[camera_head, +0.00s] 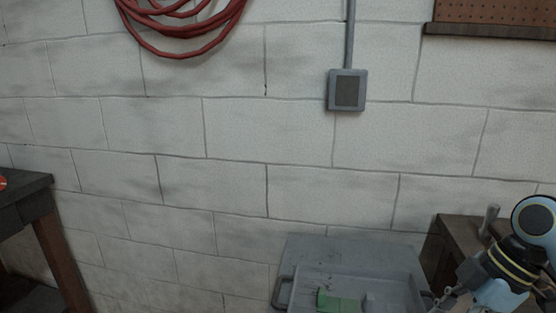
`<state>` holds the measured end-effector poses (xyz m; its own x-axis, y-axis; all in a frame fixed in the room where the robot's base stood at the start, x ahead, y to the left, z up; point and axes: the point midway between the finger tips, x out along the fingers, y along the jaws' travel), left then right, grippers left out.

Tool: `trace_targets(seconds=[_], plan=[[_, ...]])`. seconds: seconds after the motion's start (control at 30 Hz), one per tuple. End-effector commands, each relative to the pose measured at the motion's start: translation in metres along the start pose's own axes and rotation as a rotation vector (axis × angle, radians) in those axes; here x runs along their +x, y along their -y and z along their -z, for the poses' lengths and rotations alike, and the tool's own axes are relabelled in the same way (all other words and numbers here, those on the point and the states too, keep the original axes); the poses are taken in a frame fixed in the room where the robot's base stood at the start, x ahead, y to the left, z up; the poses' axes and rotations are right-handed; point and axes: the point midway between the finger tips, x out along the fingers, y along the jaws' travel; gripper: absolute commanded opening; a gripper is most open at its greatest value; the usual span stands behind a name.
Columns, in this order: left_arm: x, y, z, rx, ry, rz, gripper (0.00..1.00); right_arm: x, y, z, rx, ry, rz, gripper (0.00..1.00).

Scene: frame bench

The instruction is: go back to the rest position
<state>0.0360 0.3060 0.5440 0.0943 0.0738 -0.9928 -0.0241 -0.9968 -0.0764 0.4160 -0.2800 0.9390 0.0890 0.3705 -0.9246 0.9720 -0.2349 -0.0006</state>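My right arm comes in at the lower right edge. Part of my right gripper (446,299) shows at the bottom, beside the right side of a grey metal tray (400,257). Its fingertips are partly cut off, so I cannot tell whether it is open or shut, or whether it holds anything. My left arm and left gripper are not in view.
A green object (340,302) lies in the tray, which has a side handle. A dark wooden bench (455,228) with a small grey metal piece (489,219) stands behind my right arm. A dark table (30,195) is at left. A block wall (230,130) fills the back.

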Motion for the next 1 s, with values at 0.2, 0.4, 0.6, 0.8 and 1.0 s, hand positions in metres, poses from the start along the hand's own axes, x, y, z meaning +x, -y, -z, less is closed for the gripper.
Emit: trace_targets(seconds=[0.2,0.4,0.6,0.8,1.0], plan=[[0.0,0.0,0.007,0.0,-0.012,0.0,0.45,0.01,0.023,-0.002,0.108,0.042,-0.026,0.45],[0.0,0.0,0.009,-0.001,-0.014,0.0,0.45,0.017,0.05,-0.004,0.252,0.088,-0.072,0.45],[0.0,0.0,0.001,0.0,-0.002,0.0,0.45,0.018,0.086,-0.006,0.458,0.131,-0.155,0.45],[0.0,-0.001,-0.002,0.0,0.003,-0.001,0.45,0.008,0.12,-0.009,0.684,0.154,-0.261,0.45],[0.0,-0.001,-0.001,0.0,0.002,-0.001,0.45,-0.011,0.152,-0.013,0.914,0.154,-0.379,0.45]])
